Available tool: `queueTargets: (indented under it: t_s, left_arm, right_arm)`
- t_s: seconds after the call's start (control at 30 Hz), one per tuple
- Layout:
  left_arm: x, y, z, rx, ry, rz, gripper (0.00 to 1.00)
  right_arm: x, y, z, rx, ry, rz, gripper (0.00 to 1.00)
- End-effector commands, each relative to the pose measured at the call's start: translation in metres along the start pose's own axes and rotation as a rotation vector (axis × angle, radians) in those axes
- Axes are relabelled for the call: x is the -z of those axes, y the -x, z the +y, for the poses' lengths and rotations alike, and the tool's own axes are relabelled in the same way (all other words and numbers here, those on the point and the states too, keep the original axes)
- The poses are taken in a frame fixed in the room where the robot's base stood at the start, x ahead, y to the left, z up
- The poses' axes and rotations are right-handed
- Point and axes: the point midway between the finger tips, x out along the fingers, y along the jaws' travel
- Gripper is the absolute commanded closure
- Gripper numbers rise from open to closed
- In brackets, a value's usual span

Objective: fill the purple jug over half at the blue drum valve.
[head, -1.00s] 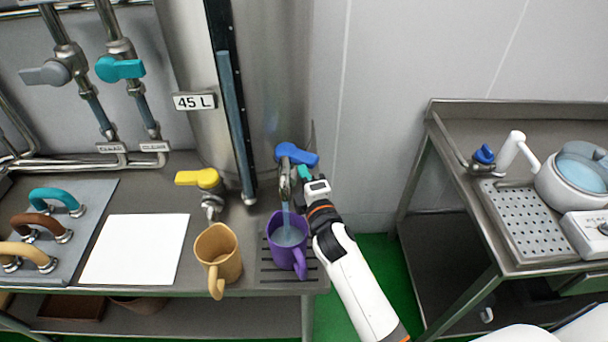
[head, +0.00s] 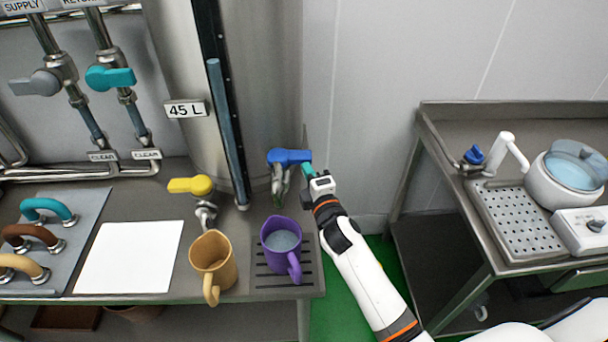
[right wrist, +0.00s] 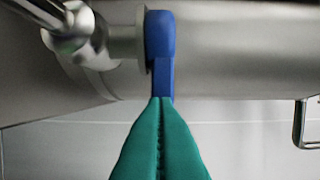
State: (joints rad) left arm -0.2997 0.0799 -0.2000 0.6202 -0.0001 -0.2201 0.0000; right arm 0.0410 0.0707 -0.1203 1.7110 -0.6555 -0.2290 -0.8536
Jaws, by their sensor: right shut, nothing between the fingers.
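The purple jug (head: 268,250) stands upright on the slotted drip grate beneath the blue drum valve. Pale liquid shows inside it, its surface high enough to see below the rim. The valve's blue handle (head: 288,156) lies roughly level across its metal spout, and no stream shows from the spout now. My right gripper (head: 307,169) is shut and empty at the right end of the blue handle. In the right wrist view its teal fingers (right wrist: 160,110) are pressed together, with their tips at the end of the blue handle (right wrist: 160,45). My left gripper is not in view.
A tan jug (head: 214,262) stands just left of the purple jug, below a yellow valve handle (head: 190,185). The steel drum (head: 265,90) rises behind. A white sheet (head: 130,257) lies left. A separate steel table (head: 460,215) stands right, across a gap.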

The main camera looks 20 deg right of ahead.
Motion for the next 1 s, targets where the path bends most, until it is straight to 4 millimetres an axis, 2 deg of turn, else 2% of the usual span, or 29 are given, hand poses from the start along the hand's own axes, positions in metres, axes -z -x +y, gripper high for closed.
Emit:
queueTargets:
  t_s: [0.33,1.0]
  left_arm:
    - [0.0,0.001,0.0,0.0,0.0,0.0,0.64]
    - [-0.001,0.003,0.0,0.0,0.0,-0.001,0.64]
  right_arm:
    - [0.008,-0.007,0.0,0.001,0.0,0.0,1.0]
    - [0.015,-0.009,-0.004,0.006,0.002,0.002,1.0]
